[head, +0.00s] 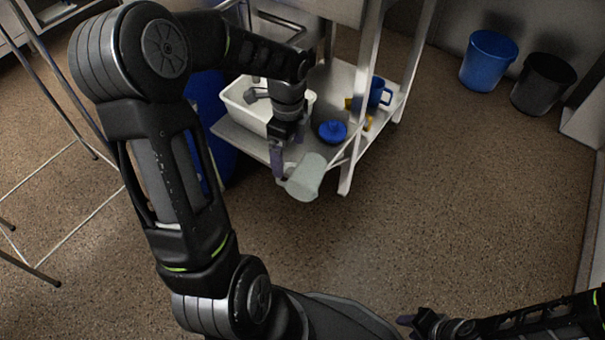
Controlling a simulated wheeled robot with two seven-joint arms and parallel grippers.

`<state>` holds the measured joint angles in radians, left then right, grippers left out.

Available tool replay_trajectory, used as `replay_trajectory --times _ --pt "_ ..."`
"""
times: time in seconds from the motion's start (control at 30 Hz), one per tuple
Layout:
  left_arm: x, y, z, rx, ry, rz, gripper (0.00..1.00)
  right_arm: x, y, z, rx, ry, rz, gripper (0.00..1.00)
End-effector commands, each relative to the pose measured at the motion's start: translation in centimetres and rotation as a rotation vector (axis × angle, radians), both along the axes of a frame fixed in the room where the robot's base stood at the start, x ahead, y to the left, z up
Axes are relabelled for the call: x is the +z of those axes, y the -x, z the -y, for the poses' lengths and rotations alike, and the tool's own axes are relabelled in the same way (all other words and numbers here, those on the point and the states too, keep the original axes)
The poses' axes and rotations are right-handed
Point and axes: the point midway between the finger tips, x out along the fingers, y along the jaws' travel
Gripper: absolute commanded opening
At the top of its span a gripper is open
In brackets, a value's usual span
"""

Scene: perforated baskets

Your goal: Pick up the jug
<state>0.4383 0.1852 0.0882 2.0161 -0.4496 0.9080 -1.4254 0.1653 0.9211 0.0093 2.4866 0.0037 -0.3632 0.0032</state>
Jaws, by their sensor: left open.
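A pale grey-green jug (307,179) is at the front edge of the metal cart's lower shelf (240,139). It looks tilted and appears to stick out past the edge. My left gripper (281,172) points down at the jug's left side, with its jaws open. Its fingers are close to the jug; I cannot tell whether they touch it or surround a handle. A blue jug-like vessel with a handle (378,92) stands further back on the same shelf. My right gripper (410,322) is low at the bottom edge, far from the shelf, its opening unclear.
A white tub (238,106) with utensils and a blue-lidded item (333,131) share the shelf. A cart leg (347,178) stands just right of the jug. Blue (488,62) and black (543,84) bins stand at the back right. The floor in front is clear.

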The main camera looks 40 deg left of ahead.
Motion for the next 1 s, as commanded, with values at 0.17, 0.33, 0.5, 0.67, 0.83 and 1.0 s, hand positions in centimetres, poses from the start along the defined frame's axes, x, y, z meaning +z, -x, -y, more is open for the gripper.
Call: replay_trajectory --times 0.17,0.33,0.5,0.67,0.83,1.0 --pt "-2.1 0.2 0.0 0.001 0.001 -0.003 0.95 -1.0 -0.1 0.2 -0.003 0.002 0.002 0.36" --pt "-2.6 0.2 0.0 0.002 0.000 -0.002 0.95 -1.0 -0.2 0.2 -0.006 0.004 0.004 0.36" --pt "-2.5 0.1 0.0 0.002 0.000 -0.001 0.95 -1.0 -0.2 0.2 -0.006 0.004 0.004 0.36" --pt "-3.8 0.2 0.1 0.002 0.001 -0.003 0.95 -1.8 -0.3 0.3 -0.007 0.005 0.005 0.36" --pt "-6.4 0.3 0.2 0.002 0.002 -0.003 0.95 -3.6 -0.6 0.3 -0.012 0.007 0.013 0.36" --pt "-7.8 0.3 0.1 0.002 0.000 -0.001 0.95 -4.1 -0.7 0.3 -0.014 0.008 0.017 0.36"
